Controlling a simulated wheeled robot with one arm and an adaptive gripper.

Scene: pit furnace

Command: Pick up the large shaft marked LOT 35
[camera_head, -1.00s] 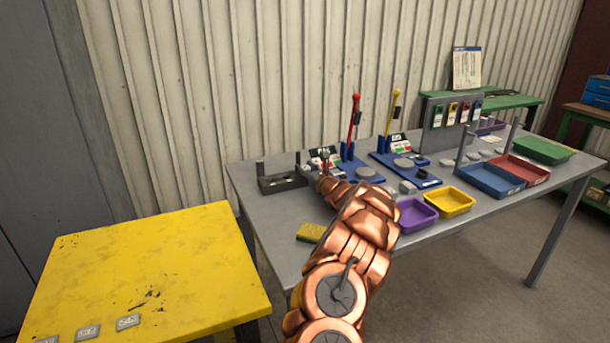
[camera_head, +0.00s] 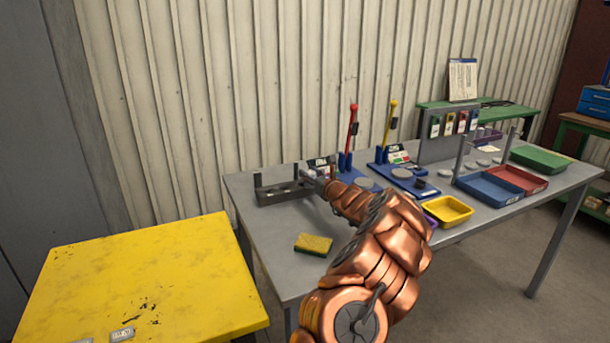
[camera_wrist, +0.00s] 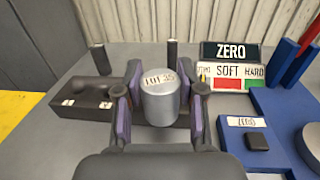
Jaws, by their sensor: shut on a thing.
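The large shaft marked LOT 35 (camera_wrist: 160,97) is a short grey metal cylinder with its label on the top face. In the wrist view my gripper (camera_wrist: 160,104) is shut on it, with one finger pad on each side. The shaft stands upright between the pads, over the right part of a dark rack (camera_wrist: 88,92) with a post at each end. I cannot tell whether its bottom is clear of the rack. In the head view the rack (camera_head: 265,196) is on the grey table's left end, and my gripper (camera_head: 316,182) is at its right end; the shaft is hard to make out there.
Blue testers with a red lever (camera_head: 351,135) and a yellow lever (camera_head: 390,125) stand close right of my gripper. A sponge (camera_head: 313,244) lies in front. Yellow (camera_head: 448,209), blue (camera_head: 486,190) and red (camera_head: 520,178) trays are further right. A yellow table (camera_head: 150,275) is front left.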

